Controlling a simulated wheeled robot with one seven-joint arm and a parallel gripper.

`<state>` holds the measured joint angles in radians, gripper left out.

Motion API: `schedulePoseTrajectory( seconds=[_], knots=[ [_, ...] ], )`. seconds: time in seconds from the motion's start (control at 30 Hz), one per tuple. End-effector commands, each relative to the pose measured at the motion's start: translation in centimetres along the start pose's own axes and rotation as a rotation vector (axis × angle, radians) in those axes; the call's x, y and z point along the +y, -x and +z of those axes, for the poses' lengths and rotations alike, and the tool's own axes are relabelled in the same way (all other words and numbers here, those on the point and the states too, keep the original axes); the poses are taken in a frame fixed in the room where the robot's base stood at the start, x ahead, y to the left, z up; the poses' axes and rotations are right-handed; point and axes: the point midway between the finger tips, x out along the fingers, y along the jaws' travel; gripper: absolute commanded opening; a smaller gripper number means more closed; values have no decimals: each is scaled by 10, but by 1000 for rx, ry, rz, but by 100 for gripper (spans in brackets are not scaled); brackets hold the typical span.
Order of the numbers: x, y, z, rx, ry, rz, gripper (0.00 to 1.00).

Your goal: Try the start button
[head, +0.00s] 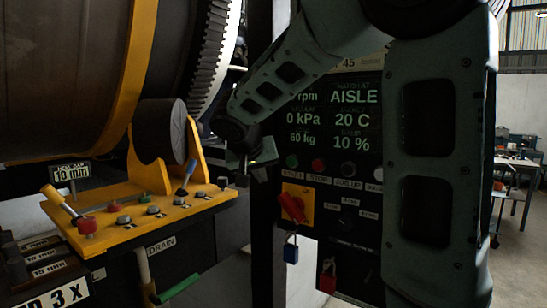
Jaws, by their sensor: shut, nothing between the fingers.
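A dark control panel stands in the middle, with a lit display (335,115) in its upper part. A row of round buttons runs below the display. The green button (292,161) at the row's left end has a small label under it that I cannot read clearly. A red button (318,165) is to its right, then a dark one and a pale one (378,174). My gripper (244,179) is shut and empty, left of the green button and apart from it in the picture. My arm covers part of the panel's right side.
A red rotary switch (292,207) on a yellow plate carries a blue padlock (291,250). A red padlock (328,278) hangs lower. A yellow ledge (150,212) with levers and knobs lies at left, below a large drum (65,80). Open floor shows far right.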

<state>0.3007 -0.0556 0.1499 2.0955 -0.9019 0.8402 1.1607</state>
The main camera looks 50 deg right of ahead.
Motion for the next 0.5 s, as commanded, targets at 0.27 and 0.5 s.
schedulePoseTrajectory(
  seconds=[0.27, 0.5],
  knots=[
    [19, -2, -19, 30, -59, 40, 0],
    [18, -2, -18, 29, -57, 39, 0]
  ],
)
